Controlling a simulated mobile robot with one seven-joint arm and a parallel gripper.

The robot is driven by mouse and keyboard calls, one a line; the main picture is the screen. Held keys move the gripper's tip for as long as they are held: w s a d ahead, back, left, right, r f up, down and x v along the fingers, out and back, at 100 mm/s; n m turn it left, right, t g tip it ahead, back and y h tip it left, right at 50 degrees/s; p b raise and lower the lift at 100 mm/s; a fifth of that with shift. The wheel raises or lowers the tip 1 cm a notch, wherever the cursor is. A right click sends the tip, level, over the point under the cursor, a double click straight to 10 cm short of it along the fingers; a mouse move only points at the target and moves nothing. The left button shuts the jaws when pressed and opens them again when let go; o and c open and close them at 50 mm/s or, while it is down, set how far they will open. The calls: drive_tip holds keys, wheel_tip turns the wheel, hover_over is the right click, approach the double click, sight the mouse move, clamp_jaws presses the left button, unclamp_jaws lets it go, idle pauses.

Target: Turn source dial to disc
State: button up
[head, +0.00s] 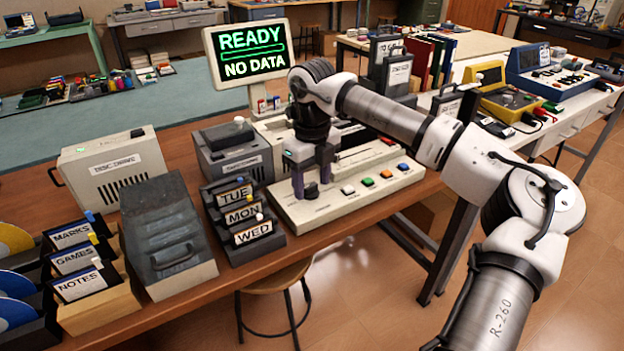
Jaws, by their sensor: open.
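The source dial (311,190) is a small dark knob at the left end of a cream control console (380,205) on the wooden bench. My gripper (311,180) points down at it from above. Its two dark purplish fingers stand apart, one at the left and one at the right of the dial, close to it. I cannot tell whether they touch it. The dial's markings are too small to read and its pointer direction cannot be made out. The monitor (248,55) reads "READY NO DATA". A box labelled "DISC DRIVE" (112,165) stands at the left.
Coloured buttons (385,174) line the console to the right of my gripper. A rack of TUE, MON and WED cartridges (243,215) stands close on the left. A stool (275,280) stands below.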

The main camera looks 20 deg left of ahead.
sight(312, 186)
wheel_tip(312, 186, up, 14)
drive_tip(key=shift+f, duration=0.15)
idle(0.6)
